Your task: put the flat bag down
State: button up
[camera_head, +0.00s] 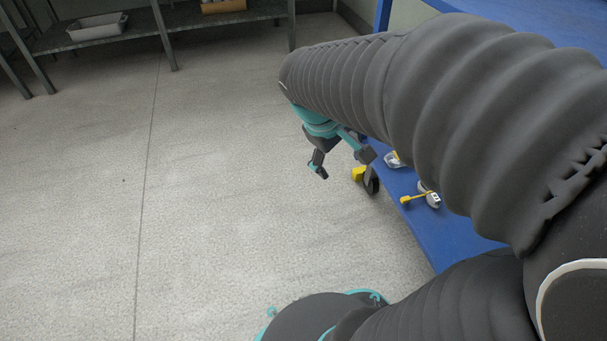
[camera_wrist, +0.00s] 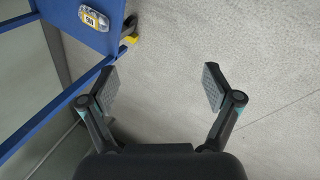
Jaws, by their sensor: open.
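My gripper (camera_head: 341,162) is open, its two fingers spread wide apart. In the wrist view my gripper (camera_wrist: 160,86) has only grey floor between its pads and holds nothing. A small flat clear packet with a yellow and dark label (camera_wrist: 93,18) lies on a blue surface, apart from the fingers. A similar packet (camera_head: 394,160) shows partly behind my arm in the head view. I cannot tell for sure whether this is the flat bag.
The blue surface (camera_head: 418,228) has its edge beside my gripper. A yellow and black item (camera_head: 366,178) sits at that edge. A grey-white item with a yellow handle (camera_head: 430,196) lies nearby. Shelves with a grey tray (camera_head: 97,27) stand at the back. The floor at left is clear.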

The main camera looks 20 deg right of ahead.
jog(key=s+a+r+m+t+y, duration=0.3)
jog(key=s+a+t+y, duration=0.1)
jog(key=s+a, duration=0.4)
jog(key=shift+s+a+r+m, duration=0.2)
jog(key=shift+s+a+m, duration=0.1)
jog(key=shift+a, duration=0.65)
